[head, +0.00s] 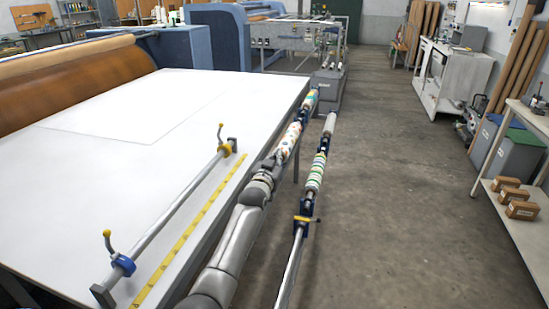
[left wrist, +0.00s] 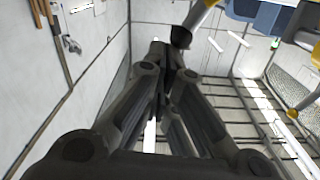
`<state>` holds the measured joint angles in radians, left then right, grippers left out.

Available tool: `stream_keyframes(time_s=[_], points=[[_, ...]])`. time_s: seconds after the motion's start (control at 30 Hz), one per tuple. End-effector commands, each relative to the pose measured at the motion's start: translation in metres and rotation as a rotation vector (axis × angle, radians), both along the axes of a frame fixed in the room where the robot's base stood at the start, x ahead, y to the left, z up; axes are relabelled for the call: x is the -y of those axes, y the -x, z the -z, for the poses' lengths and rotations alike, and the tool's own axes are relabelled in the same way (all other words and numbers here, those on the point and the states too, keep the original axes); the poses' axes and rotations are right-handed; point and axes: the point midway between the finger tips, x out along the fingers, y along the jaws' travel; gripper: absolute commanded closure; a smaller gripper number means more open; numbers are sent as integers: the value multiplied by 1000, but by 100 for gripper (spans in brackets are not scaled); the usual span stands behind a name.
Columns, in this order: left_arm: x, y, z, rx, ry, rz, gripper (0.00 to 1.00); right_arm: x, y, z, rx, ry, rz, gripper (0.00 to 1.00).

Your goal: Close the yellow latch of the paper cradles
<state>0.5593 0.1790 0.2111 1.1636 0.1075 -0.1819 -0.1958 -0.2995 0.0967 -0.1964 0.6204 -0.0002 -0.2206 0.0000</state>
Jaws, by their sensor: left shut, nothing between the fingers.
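In the head view, patterned paper rolls (head: 290,140) (head: 316,172) lie in two lines along the table's right side, on dark blue cradles. A yellow latch (head: 305,218) shows on the near cradle of the right line. My left gripper (head: 279,157) is by the near end of the left line, and my arm hides part of that line. In the left wrist view, my left gripper (left wrist: 165,58) is shut and empty. My right gripper is not in view.
The white table (head: 110,120) fills the left. It carries a rod (head: 178,210) with yellow-knobbed levers and a yellow measuring tape (head: 195,228). Brown boxes (head: 515,193) sit on a shelf at the right. The concrete floor (head: 400,200) between is clear.

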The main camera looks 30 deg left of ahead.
Motion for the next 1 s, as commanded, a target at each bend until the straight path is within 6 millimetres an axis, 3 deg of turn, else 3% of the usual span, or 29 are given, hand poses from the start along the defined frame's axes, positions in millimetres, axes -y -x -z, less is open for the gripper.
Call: stream_keyframes(time_s=[0.3, 0.7, 1.0], points=[[26, -7, 30, -77, -287, 0, 100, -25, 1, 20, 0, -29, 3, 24], [42, -11, 58, -146, -557, 0, 100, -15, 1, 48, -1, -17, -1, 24], [46, -12, 65, -167, -644, -1, 100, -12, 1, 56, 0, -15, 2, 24]])
